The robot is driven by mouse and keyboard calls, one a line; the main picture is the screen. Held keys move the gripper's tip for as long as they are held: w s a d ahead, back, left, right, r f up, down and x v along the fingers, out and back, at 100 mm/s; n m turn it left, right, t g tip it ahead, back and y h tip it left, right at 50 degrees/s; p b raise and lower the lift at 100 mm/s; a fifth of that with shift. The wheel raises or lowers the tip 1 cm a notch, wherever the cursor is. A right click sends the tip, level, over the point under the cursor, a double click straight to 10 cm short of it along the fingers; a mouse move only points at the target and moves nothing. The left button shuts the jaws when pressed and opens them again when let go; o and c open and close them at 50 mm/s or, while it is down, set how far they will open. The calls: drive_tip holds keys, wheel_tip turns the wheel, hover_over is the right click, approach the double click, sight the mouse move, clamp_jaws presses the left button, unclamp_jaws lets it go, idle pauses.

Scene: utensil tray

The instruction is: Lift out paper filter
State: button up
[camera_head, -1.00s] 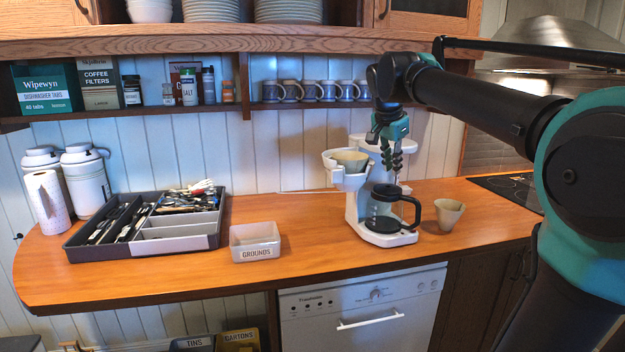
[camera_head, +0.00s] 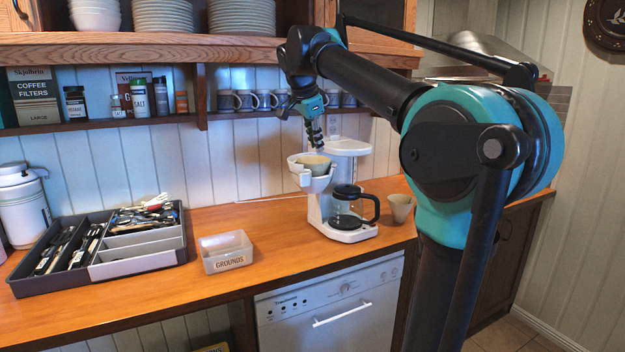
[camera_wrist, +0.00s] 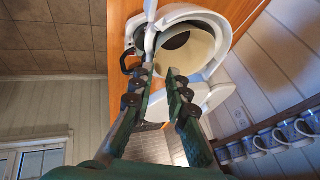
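The paper filter (camera_head: 314,164) is a cream cone sitting in the white swung-out basket (camera_head: 301,181) of the coffee maker (camera_head: 345,180). In the wrist view the filter (camera_wrist: 200,52) shows inside the basket's round rim, with a dark patch in it. My gripper (camera_head: 317,147) points down just above the filter. In the wrist view my gripper (camera_wrist: 160,72) has its two fingers apart with nothing between them, tips by the filter's near rim. I cannot tell whether a fingertip touches it. A white box labelled GROUNDS (camera_head: 226,252) stands left of the coffee maker, open at the top.
A cutlery tray (camera_head: 135,263) is at the left. Mugs (camera_head: 247,100) line the shelf behind. Counter between the GROUNDS box and coffee maker is clear.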

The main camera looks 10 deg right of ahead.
sight(321, 164)
drive_tip(key=x, duration=0.9)
drive_tip(key=shift+s, duration=0.15)
clamp_jaws()
